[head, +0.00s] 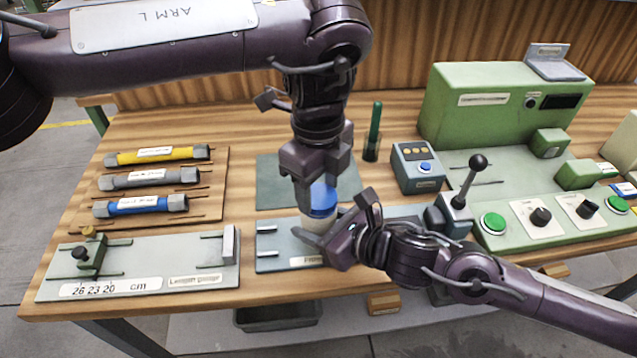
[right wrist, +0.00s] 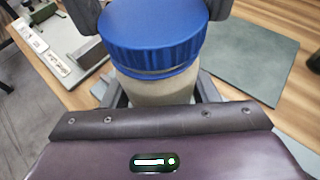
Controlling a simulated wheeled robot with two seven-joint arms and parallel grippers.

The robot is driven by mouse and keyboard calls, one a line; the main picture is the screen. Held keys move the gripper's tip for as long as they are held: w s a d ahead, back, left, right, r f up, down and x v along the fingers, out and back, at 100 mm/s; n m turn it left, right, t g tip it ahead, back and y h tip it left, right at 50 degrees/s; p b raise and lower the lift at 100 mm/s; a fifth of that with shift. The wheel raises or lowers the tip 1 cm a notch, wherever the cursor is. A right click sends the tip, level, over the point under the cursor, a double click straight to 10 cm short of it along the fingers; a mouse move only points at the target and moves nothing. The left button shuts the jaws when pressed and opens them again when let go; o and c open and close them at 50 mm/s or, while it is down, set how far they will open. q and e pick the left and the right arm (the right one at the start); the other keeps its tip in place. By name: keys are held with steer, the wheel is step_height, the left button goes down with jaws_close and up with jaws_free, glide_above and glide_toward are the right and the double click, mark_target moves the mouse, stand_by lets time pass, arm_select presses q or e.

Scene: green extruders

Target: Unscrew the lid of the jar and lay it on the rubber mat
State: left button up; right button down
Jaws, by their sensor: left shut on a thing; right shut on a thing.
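The jar has a pale beige body (head: 312,226) and a ribbed blue lid (head: 323,203); it stands upright over the front grey-green plate. My left gripper (head: 320,192) points down from above and is shut on the lid. My right gripper (head: 328,240) comes from the front right and is shut on the jar body. In the right wrist view the lid (right wrist: 152,35) sits level on top of the jar body (right wrist: 155,90), with a thin blue band just beneath it. The rubber mat (head: 272,172), dark grey-green and bare where visible, lies behind the jar, partly hidden by my left gripper.
A board with yellow, grey and blue tubes (head: 148,180) lies at the left, with a length gauge plate (head: 150,272) in front. A green rod in a holder (head: 374,135), a small button box (head: 416,165), a lever (head: 470,180) and a green machine (head: 485,110) stand to the right.

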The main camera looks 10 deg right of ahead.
arm_select(q)
steer(key=shift+w+d+r, duration=0.1)
steer(key=shift+w+r, duration=0.05)
steer(key=shift+r, duration=0.15)
arm_select(e)
steer(key=shift+s+a, duration=0.2)
arm_select(q)
steer(key=shift+r, duration=0.6)
arm_select(e)
steer(key=shift+f, duration=0.1)
arm_select(q)
steer(key=shift+r, duration=0.3)
arm_select(e)
steer(key=shift+w+d, duration=0.15)
